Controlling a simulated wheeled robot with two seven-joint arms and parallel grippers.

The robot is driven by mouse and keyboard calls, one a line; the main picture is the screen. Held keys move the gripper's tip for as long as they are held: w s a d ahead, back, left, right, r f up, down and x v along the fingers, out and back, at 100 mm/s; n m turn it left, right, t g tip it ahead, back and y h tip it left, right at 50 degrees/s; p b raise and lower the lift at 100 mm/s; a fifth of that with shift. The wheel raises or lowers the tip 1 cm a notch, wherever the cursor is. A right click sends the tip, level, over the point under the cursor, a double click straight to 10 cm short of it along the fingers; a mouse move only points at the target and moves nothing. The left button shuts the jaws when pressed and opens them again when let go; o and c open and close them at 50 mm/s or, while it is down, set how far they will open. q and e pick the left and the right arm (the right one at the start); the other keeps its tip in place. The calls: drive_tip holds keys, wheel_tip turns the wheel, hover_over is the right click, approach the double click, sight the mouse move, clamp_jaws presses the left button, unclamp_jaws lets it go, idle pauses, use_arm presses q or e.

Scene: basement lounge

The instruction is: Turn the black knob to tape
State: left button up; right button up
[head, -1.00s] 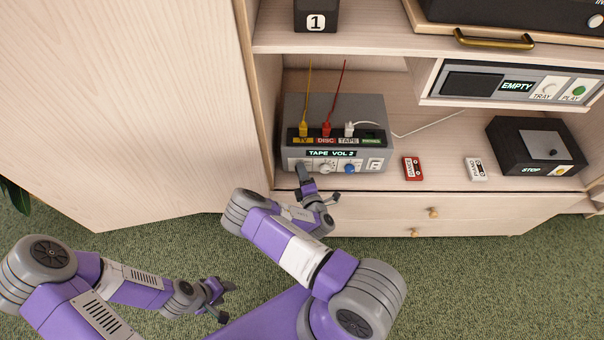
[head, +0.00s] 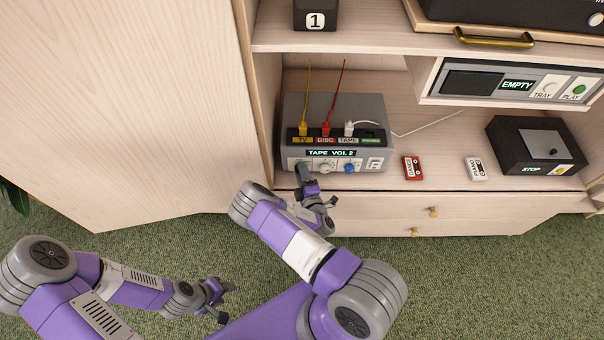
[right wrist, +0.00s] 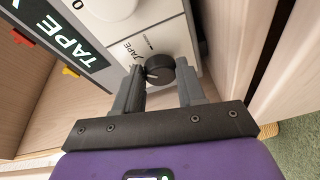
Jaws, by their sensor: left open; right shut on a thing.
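The grey switch box (head: 340,105) stands on the shelf, and its display (head: 331,153) reads "TAPE VOL 2". My right gripper (head: 303,173) is at the left end of the box's front panel. In the right wrist view the black knob (right wrist: 160,71) sits between the fingers of my right gripper (right wrist: 160,82), which is shut on it. A light pointer line shows on the knob's face. In the head view my gripper hides most of the knob. My left gripper (head: 227,300) is open and empty, low over the carpet.
A white knob (head: 326,168) and a blue knob (head: 350,168) are right of my right gripper. Yellow, red and white plugs sit on top of the box. Red (head: 412,167) and white (head: 475,168) cassettes and a black player (head: 537,147) are further right. The cabinet side (head: 262,100) is close on the left.

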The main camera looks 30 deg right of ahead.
drive_tip(key=o, duration=1.1)
drive_tip(key=shift+c, duration=0.2)
drive_tip(key=p+v, duration=0.1)
drive_tip(key=v, duration=0.6)
drive_tip(key=shift+s+p, duration=0.3)
drive_tip(key=shift+p, duration=0.1)
drive_tip(key=s+a+f+m+g+p, duration=0.1)
drive_tip(key=s+a+f+m+g, duration=0.1)
drive_tip(key=s+f+m+g, duration=0.75)
drive_tip(key=s+a+r+m+g+y+p, duration=0.1)
drive_tip(key=s+a+r+m+g+y, duration=0.1)
drive_tip(key=a, duration=0.6)
drive_tip(key=s+a+r+m+g+y, duration=0.3)
drive_tip(key=a+r+m+g+y, duration=0.1)
drive_tip(key=a+r, duration=0.5)
drive_tip(key=g+y, duration=0.1)
drive_tip(key=y, duration=0.1)
drive_tip(key=shift+y+p, duration=0.3)
drive_tip(key=shift+p, duration=0.05)
